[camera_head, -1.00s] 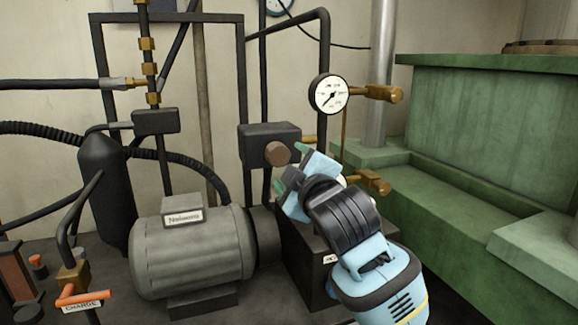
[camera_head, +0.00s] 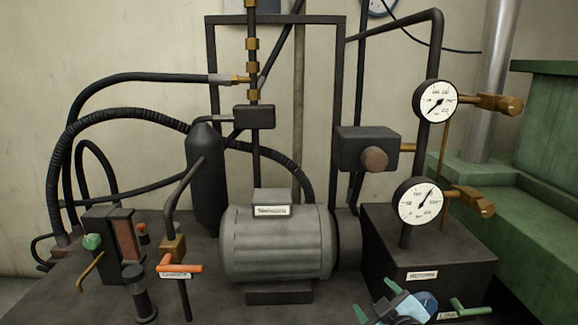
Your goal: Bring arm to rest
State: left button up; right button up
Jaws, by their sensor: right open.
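My right gripper (camera_head: 377,299) is at the bottom edge of the head view, right of centre. Its two green-tipped fingers are spread apart with nothing seen between them. The light blue body behind the fingers is cut off by the frame's lower edge. The gripper is in front of and below the dark box (camera_head: 450,256) with the label plate, and clear of the brown round knob (camera_head: 374,159) above. My left gripper is not in view.
A grey motor (camera_head: 275,245) stands left of my gripper. Two gauges (camera_head: 435,101) (camera_head: 420,201) are on the pipe above the box. A green lever (camera_head: 465,309) is just right of the gripper. An orange-handled valve (camera_head: 180,268) and black hoses (camera_head: 100,125) are at left.

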jog(key=s+f+m+g, duration=0.1)
jog(key=s+f+m, duration=0.1)
jog(key=s+f, duration=0.55)
jog(key=s+f+m+g, duration=0.1)
jog(key=s+f, duration=0.4)
jog(key=f, duration=0.5)
jog(key=s+d+f+m+g, duration=0.1)
jog(key=s+f, duration=0.4)
jog(key=s, duration=0.4)
jog(key=s+d+f+m+g, duration=0.1)
jog(key=s+f+m, duration=0.1)
jog(key=s+f, duration=0.4)
jog(key=s, duration=0.3)
jog(key=shift+s+f+m+g, duration=0.15)
jog(key=shift+f+m+g, duration=0.15)
jog(key=shift+g, duration=0.1)
jog(key=shift+d, duration=0.15)
